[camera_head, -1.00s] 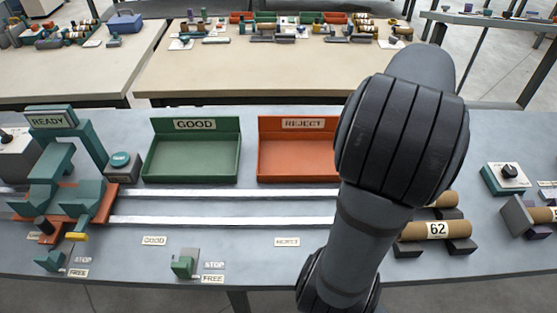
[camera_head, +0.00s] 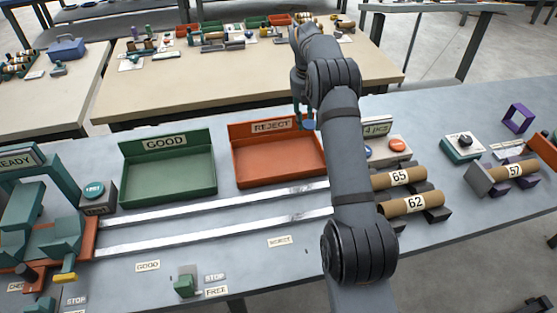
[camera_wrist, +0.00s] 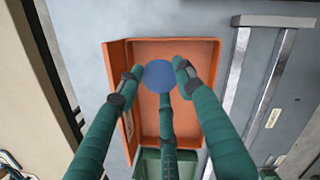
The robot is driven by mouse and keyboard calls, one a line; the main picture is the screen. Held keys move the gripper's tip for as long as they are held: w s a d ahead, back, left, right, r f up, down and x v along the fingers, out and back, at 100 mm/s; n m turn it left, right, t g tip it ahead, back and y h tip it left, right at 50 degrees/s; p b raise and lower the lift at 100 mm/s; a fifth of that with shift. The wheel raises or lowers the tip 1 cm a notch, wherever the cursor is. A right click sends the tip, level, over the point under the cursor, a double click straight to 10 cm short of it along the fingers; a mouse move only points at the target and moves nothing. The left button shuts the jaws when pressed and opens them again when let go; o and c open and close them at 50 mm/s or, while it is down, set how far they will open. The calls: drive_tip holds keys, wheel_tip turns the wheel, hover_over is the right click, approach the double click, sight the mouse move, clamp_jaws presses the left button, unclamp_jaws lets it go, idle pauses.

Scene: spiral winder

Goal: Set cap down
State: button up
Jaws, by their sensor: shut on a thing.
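The cap is a round blue disc (camera_wrist: 158,77) in the wrist view, held between the fingertips of my gripper (camera_wrist: 160,88). My gripper is shut on it, with teal fingers around it. The orange REJECT tray (camera_wrist: 185,50) lies behind and below the cap in the wrist view. In the head view my gripper (camera_head: 303,112) hangs pointing down near the right back corner of the REJECT tray (camera_head: 262,172). The height between cap and tray cannot be judged.
The green GOOD tray (camera_head: 170,180) stands left of the REJECT tray. Two metal rails (camera_head: 215,211) run in front. Cardboard tubes 65 (camera_head: 400,177) and 62 (camera_head: 412,204) rest on supports to the right. A winder (camera_head: 40,235) stands at the left.

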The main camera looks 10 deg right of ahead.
drive_tip(key=b, duration=0.3)
hover_over(282, 169)
drive_tip(key=f, duration=0.7)
drive_tip(key=shift+a+f, duration=0.15)
drive_tip(key=shift+a, duration=0.15)
drive_tip(key=shift+w+f, duration=0.1)
drive_tip(key=shift+f, duration=1.85)
drive_tip(key=shift+f, duration=0.1)
drive_tip(key=shift+s+f, duration=0.35)
drive_tip(key=shift+f, duration=0.1)
drive_tip(key=o, duration=0.7)
drive_tip(key=shift+f, duration=0.2)
drive_tip(key=shift+w+d, duration=0.1)
drive_tip(key=shift+d, duration=0.05)
